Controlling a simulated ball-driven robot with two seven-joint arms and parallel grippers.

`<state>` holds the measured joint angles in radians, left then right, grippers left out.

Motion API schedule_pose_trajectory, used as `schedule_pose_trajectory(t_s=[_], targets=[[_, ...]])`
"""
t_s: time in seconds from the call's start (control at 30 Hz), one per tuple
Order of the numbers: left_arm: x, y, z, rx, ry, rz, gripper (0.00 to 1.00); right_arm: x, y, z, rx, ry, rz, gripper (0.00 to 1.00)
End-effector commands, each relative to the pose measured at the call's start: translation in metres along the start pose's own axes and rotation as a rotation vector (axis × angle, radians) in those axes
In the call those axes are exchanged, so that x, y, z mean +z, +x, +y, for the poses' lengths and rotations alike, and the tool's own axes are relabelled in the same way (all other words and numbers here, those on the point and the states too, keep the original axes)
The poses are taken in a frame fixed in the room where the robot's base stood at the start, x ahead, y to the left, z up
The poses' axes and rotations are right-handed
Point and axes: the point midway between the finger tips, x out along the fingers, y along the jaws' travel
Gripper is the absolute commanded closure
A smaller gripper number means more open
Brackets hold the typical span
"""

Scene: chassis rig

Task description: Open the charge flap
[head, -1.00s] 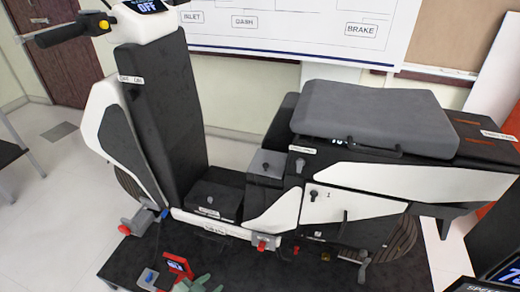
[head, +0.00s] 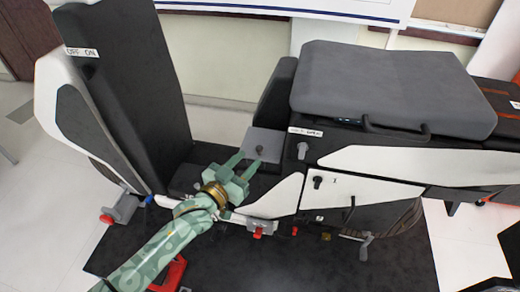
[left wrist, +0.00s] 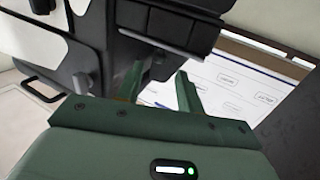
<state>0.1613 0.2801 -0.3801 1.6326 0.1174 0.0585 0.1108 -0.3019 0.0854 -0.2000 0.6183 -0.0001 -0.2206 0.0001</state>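A scooter-like chassis rig fills the head view. A grey flap-like panel (head: 264,143) with a small dark knob (head: 259,150) sits on a box ahead of the seat; no readable label shows that it is the charge flap. My left gripper (head: 248,163) is open, just in front of and slightly left of this panel, with its fingers pointing toward it. I cannot tell whether they touch it. In the left wrist view the two green fingers (left wrist: 160,76) stand apart, with nothing clearly held between them. My right gripper is not in view.
The grey seat (head: 390,88) and its black handle (head: 395,132) are to the right. The tall black front column (head: 130,90) stands left. A lower white panel (head: 355,190) with a key-like knob (head: 318,182) is at the right. A red object (head: 170,273) lies below my left arm.

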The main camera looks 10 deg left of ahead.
Motion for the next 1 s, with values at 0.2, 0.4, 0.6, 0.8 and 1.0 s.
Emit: schedule_pose_trajectory(t_s=[0.2, 0.4, 0.6, 0.8, 1.0], targets=[[0.004, 0.045, 0.001, 0.001, -0.001, -0.001, 0.63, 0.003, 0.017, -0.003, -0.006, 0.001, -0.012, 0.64], [0.001, 0.063, 0.0, 0.0, -0.001, -0.001, 0.63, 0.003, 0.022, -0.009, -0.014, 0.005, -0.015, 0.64], [0.0, 0.066, 0.0, 0.0, 0.0, -0.001, 0.63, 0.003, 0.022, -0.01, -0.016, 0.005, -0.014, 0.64], [0.0, 0.065, 0.0, 0.0, 0.0, -0.001, 0.91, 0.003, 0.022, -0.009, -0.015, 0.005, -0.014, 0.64], [0.0, 0.065, 0.0, 0.0, 0.0, -0.002, 1.0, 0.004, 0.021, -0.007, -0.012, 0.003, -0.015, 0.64]])
